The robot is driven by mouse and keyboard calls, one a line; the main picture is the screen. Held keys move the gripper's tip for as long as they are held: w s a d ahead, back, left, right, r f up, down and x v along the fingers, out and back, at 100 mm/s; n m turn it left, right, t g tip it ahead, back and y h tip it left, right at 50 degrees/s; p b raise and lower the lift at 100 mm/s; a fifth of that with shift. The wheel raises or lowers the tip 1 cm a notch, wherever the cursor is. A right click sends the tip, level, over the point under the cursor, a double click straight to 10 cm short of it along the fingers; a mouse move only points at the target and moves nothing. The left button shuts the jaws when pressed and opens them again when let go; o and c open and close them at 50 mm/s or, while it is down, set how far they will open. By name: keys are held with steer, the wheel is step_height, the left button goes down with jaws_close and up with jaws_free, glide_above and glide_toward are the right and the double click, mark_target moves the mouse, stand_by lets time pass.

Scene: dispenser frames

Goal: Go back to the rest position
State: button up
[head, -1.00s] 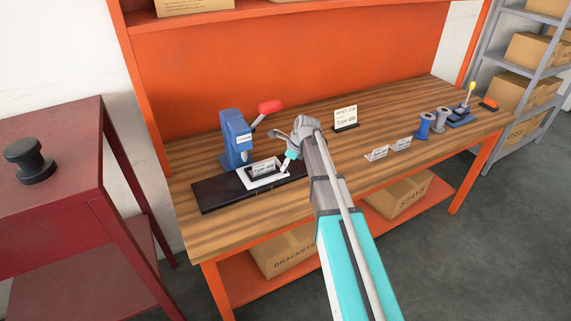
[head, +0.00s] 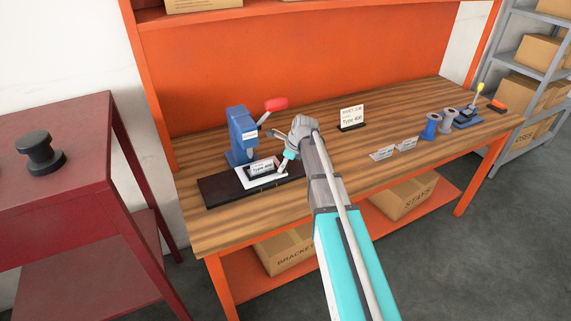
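My arm reaches from the bottom of the head view over the wooden workbench (head: 215,230). My gripper (head: 281,172) hangs at the arm's end, close to the right edge of a small labelled piece on a white plate (head: 248,183). The fingers are small and partly hidden here, so I cannot tell whether they are open or hold anything. The white plate lies on a black base strip (head: 222,192) in front of a blue press (head: 238,137) with a red-handled lever (head: 275,104).
A red table (head: 70,115) with a black spool (head: 40,153) stands at left.

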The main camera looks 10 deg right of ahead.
stand_by(0.4)
steer(key=shift+s+a+r+n+t+y+p, duration=0.1)
steer(key=shift+a+r+n+t+y+p, duration=0.25)
steer(key=shift+r+n+p, duration=0.25)
steer(key=shift+s+a+r, duration=0.15)
steer(key=shift+a+r, duration=0.1)
steer(key=shift+r, duration=0.05)
steer(key=shift+s+a+r+n, duration=0.15)
steer(key=shift+s+n, duration=0.2)
steer(key=shift+n, duration=0.35)
steer(key=s+n, duration=0.3)
steer(key=s, duration=0.1)
steer(key=s+f+n+g+h, duration=0.1)
steer(key=s+n, duration=0.3)
steer(key=s+a+f+n, duration=0.1)
steer(key=s+n, duration=0.2)
steer(key=s, duration=0.1)
steer(key=shift+n+h, duration=0.3)
steer(key=shift+h, duration=0.05)
steer(key=s+d+f+n+g+h+b, duration=0.1)
steer(key=s+n+g+h, duration=0.1)
steer(key=s+n, duration=0.9)
steer(key=shift+s+f+h, duration=0.15)
steer(key=shift+s+h, duration=0.25)
steer(key=shift+s, duration=0.25)
